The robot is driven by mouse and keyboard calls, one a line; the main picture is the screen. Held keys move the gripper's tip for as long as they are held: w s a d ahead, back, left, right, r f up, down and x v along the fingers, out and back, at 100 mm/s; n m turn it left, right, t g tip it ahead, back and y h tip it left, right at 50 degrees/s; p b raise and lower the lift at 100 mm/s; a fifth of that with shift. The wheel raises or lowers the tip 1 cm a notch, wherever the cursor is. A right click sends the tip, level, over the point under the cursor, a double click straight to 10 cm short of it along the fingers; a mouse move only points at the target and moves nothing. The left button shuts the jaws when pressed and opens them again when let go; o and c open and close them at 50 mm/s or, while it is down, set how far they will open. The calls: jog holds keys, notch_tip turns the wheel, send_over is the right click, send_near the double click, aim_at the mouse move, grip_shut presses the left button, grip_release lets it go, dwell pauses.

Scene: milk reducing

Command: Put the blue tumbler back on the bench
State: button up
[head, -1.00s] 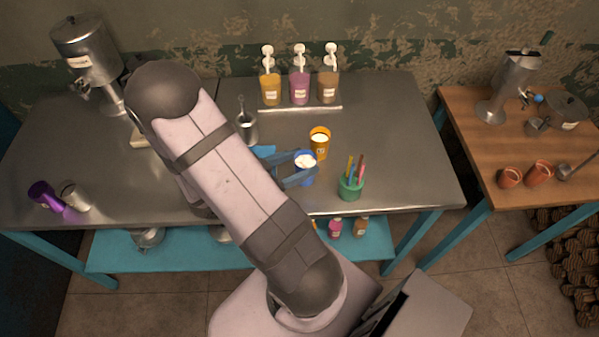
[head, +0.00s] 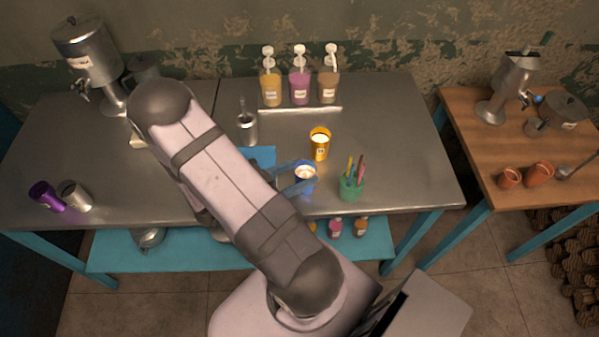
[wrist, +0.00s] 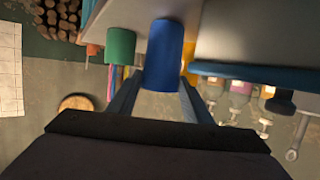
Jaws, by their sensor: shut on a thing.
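The blue tumbler (head: 305,184) is upright near the front edge of the steel bench (head: 400,130), with pale contents showing inside its rim. In the wrist view the tumbler (wrist: 163,55) stands between the two fingers. My gripper (head: 300,182) is shut on the tumbler from the left side; it also shows in the wrist view (wrist: 160,88). I cannot tell whether the tumbler's base touches the bench.
A green cup of coloured sticks (head: 350,189) stands close to the right. A yellow cup with pale contents (head: 320,146) is just behind. A blue mat (head: 262,156) and a metal cup (head: 247,128) lie behind left. Pump bottles (head: 299,88) line the back.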

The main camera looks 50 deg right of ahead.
jog(key=o, duration=1.3)
jog(key=shift+f, duration=0.15)
jog(key=shift+o, duration=0.2)
jog(key=shift+r, duration=0.2)
jog(key=b+v, duration=0.2)
jog(key=v, duration=1)
jog(key=shift+b, duration=0.4)
